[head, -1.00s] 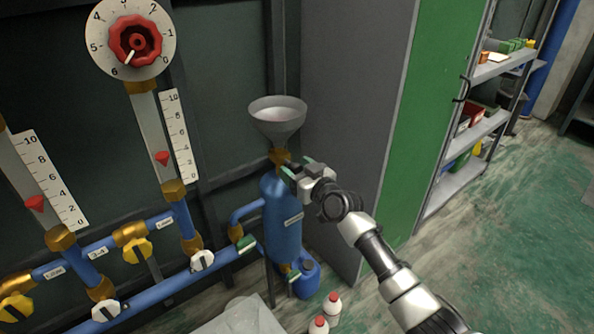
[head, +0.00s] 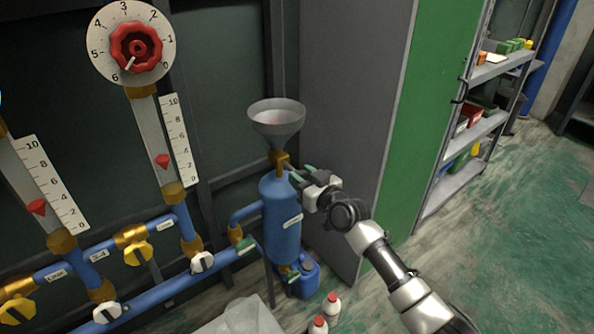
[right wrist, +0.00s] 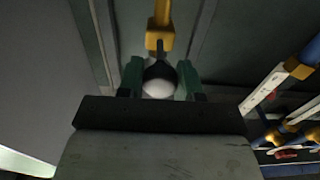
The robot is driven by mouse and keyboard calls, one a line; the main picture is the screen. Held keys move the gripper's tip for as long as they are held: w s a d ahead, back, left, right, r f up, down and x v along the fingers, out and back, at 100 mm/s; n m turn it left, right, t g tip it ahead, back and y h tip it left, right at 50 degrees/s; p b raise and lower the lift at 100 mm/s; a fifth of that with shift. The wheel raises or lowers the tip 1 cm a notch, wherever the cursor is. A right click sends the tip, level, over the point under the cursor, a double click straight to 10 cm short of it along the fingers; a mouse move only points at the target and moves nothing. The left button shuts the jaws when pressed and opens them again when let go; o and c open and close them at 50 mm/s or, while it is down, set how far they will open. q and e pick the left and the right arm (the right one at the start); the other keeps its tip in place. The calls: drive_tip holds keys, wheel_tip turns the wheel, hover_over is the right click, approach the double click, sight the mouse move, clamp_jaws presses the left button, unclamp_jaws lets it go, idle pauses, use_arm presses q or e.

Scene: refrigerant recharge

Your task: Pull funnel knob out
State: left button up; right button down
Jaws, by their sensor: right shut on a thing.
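The grey funnel (head: 277,122) stands on a brass-coloured valve fitting (head: 279,160) above the blue tank (head: 282,218). My right gripper (head: 301,175) is to the right of the fitting. In the right wrist view, the gripper (right wrist: 158,82) is shut on the funnel knob (right wrist: 158,86), a dark knob with a pale rounded end, between two green fingertips. The knob lies in line with the yellow fitting (right wrist: 160,30). In the head view the fingers mostly hide the knob. My left gripper is not in view.
Blue pipes with valves and two gauges line the wall at left. A grey cabinet side (head: 345,130) stands close behind my right gripper. A blue canister (head: 305,280) and two white bottles with red caps (head: 332,304) are on the floor below. Shelves (head: 470,150) stand at right.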

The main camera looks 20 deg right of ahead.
drive_tip(key=shift+s, duration=0.15)
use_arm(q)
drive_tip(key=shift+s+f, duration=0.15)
use_arm(e)
drive_tip(key=shift+f, duration=0.15)
drive_tip(key=c, duration=1.1)
unclamp_jaws()
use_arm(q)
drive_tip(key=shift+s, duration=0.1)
use_arm(e)
drive_tip(key=o, duration=0.4)
drive_tip(key=shift+s+d, duration=0.15)
drive_tip(key=shift+c, duration=0.2)
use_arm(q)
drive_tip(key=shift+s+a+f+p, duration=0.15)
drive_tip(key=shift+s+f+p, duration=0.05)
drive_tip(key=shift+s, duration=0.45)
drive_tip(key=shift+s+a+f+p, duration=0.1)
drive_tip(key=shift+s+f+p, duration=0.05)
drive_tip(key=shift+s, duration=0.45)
use_arm(e)
drive_tip(key=v, duration=1)
drive_tip(key=shift+s, duration=0.4)
drive_tip(key=shift+d, duration=0.15)
